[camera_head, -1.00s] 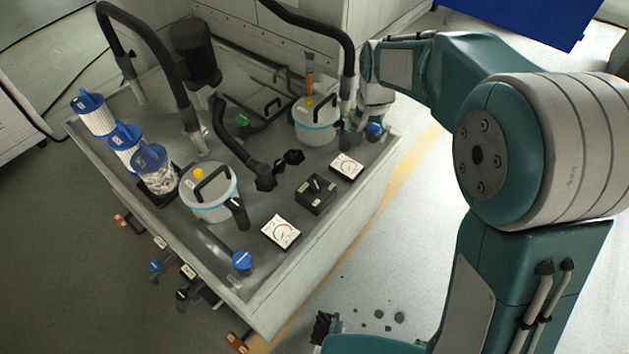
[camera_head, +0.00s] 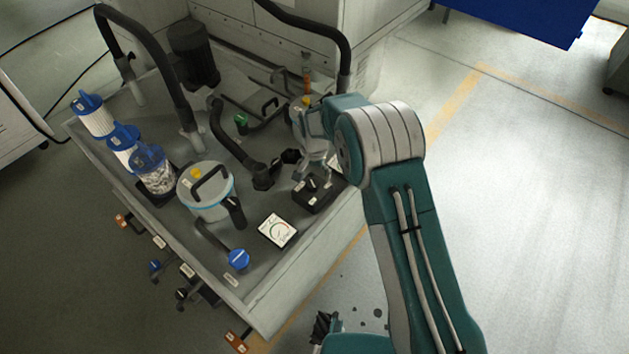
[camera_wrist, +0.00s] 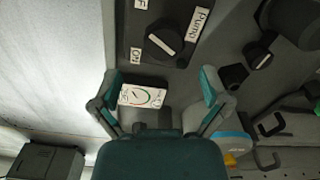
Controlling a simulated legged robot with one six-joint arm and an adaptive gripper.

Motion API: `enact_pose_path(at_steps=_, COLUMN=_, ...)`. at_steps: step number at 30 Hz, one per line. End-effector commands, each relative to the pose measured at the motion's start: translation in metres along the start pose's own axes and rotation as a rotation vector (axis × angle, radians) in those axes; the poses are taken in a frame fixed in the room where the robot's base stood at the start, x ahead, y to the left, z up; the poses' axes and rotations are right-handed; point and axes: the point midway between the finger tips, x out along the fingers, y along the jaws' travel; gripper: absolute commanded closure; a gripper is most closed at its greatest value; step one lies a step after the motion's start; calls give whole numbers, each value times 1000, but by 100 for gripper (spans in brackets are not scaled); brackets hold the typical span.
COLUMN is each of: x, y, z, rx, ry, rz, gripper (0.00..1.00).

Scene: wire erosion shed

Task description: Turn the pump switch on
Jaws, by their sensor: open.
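The pump switch is a black box (camera_head: 318,203) with a round black knob, near the tank's front right edge. In the wrist view its knob (camera_wrist: 163,41) carries a pale bar lying diagonally. A "Pump" label (camera_wrist: 198,23) is to its right, an "ON" label (camera_wrist: 136,56) to its lower left, and a partly cropped label ending in "F" at the top. My gripper (camera_head: 314,178) is just above the box in the head view. In the wrist view my gripper (camera_wrist: 160,76) has its fingers spread and empty, with the knob ahead, apart from the fingertips.
A white dial gauge (camera_wrist: 142,96) shows between my fingers. Another gauge (camera_head: 279,230) and a blue valve knob (camera_head: 238,259) are nearer the front corner. Black hose fittings (camera_head: 263,177) lie close left of the switch. A lidded canister (camera_head: 206,205) stands further left.

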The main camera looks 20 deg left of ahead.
Motion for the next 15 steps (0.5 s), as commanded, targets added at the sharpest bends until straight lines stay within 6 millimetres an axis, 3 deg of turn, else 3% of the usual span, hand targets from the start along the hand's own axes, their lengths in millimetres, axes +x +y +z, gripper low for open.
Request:
enact_pose_path(at_steps=6, x=34, y=0, z=0, rx=-1, ry=-1, rz=1, gripper=4)
enact_pose_path(at_steps=15, x=43, y=3, z=0, rx=0, ry=0, rz=-3, gripper=4)
